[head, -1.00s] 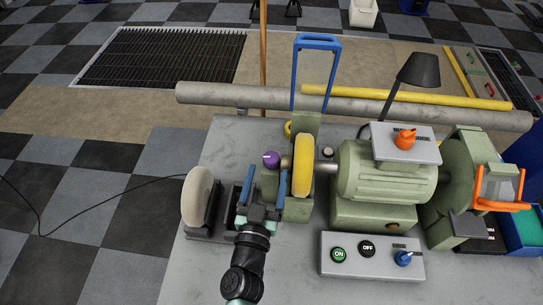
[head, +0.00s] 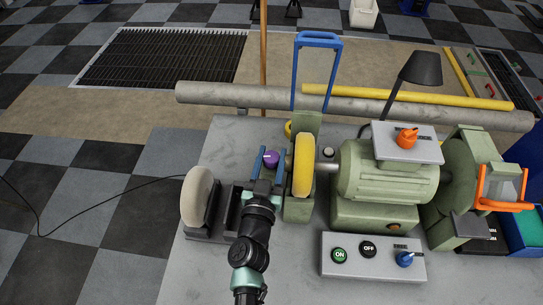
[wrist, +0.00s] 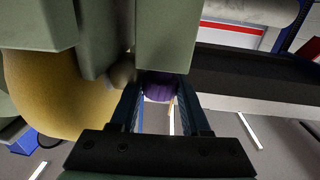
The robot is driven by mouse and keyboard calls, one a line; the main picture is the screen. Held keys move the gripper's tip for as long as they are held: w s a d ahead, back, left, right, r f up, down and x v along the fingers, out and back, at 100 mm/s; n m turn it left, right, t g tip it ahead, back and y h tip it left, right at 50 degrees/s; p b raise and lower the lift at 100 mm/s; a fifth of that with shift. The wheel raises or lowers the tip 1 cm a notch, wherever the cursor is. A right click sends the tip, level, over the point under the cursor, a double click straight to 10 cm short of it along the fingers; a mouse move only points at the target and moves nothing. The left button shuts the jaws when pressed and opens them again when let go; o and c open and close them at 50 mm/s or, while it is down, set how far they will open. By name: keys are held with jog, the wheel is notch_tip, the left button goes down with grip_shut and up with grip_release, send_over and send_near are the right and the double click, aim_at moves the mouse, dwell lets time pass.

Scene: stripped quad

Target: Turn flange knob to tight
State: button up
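The purple knob (head: 271,158), which I take to be the flange knob, sits at the left end of the grinder's shaft, just left of the yellow wheel (head: 303,165). It carries a light pointer mark. My gripper (head: 269,161) is open, with one blue finger on each side of the knob and a small gap visible. In the wrist view the purple knob (wrist: 160,91) shows between the fingertips, its upper part hidden behind a green housing part. The "tight" label is not readable.
The green motor (head: 388,182) is at right, with an orange knob (head: 406,138) above it. A control box (head: 340,272) with ON and OFF buttons and a blue knob stands in front. A pale wheel (head: 197,197) stands left of my arm. The bench's back left is clear.

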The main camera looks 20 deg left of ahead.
grip_shut()
jog(key=shift+a+r+m+h+p, duration=0.1)
jog(key=shift+r+m+h+p, duration=0.4)
jog(key=shift+p, duration=0.75)
jog(key=shift+f+h+p, duration=0.3)
jog(key=shift+h+p, duration=0.3)
jog(key=shift+p, duration=0.15)
jog(key=shift+f+m, duration=0.2)
jog(key=shift+m, duration=0.1)
jog(key=o, duration=0.7)
grip_release()
jog(key=shift+o, duration=0.2)
jog(key=shift+s, duration=0.1)
jog(key=s+d, duration=0.1)
jog(key=s, duration=1.1)
jog(key=shift+s+p, duration=0.3)
jog(key=shift+s, duration=0.1)
